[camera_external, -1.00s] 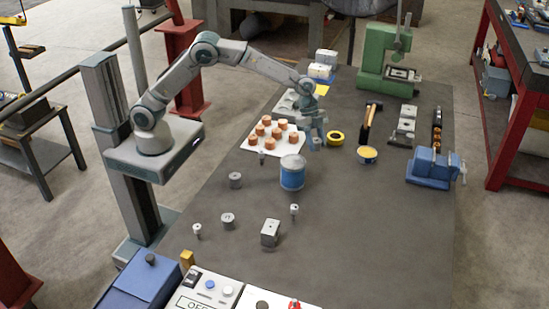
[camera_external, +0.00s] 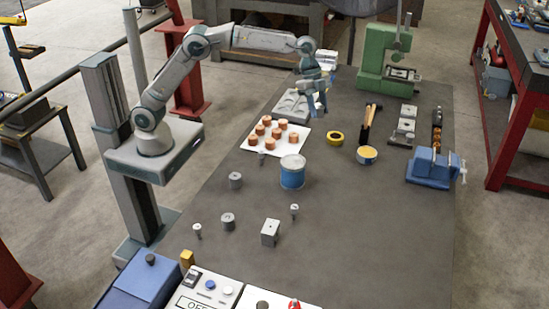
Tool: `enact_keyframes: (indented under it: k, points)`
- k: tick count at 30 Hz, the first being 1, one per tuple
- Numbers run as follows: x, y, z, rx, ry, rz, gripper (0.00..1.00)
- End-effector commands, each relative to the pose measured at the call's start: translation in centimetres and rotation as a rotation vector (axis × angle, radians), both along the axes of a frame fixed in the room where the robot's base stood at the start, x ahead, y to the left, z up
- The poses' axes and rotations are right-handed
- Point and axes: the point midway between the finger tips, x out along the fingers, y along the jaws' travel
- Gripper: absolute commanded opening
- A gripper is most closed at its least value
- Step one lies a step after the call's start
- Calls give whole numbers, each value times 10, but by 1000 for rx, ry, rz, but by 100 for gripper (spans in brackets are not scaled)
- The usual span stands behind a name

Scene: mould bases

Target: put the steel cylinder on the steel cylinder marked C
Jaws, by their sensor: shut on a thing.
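My gripper (camera_external: 318,110) is raised at the far end of the table, near the right side of a grey tray with round recesses (camera_external: 289,106). It is shut on a steel cylinder, which is small and mostly hidden by the fingers. Two short steel cylinders stand upright on the table at the left: one is left of the blue tin (camera_external: 235,180), the other nearer the front (camera_external: 228,221). No letter C is readable on either, so I cannot tell which is marked.
A white board with several copper pieces (camera_external: 301,147), a blue tin (camera_external: 292,178), a steel block (camera_external: 269,236) and small pins (camera_external: 294,212) stand about. The front right of the table is clear.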

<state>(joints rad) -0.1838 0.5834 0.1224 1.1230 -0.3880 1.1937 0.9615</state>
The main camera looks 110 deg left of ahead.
Motion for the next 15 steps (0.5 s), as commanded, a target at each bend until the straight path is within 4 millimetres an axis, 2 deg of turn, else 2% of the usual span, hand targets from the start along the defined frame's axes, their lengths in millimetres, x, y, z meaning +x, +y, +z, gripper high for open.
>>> enact_keyframes:
  k: [1, 8, 11, 15]
  points:
    - [-1, -15, -2, -5, 2, -31, 1]
    - [-8, -72, -5, -5, 3, -174, 1]
    - [-15, -107, -6, -5, 4, -266, 1]
    - [-33, -171, -7, -6, 2, -434, 1]
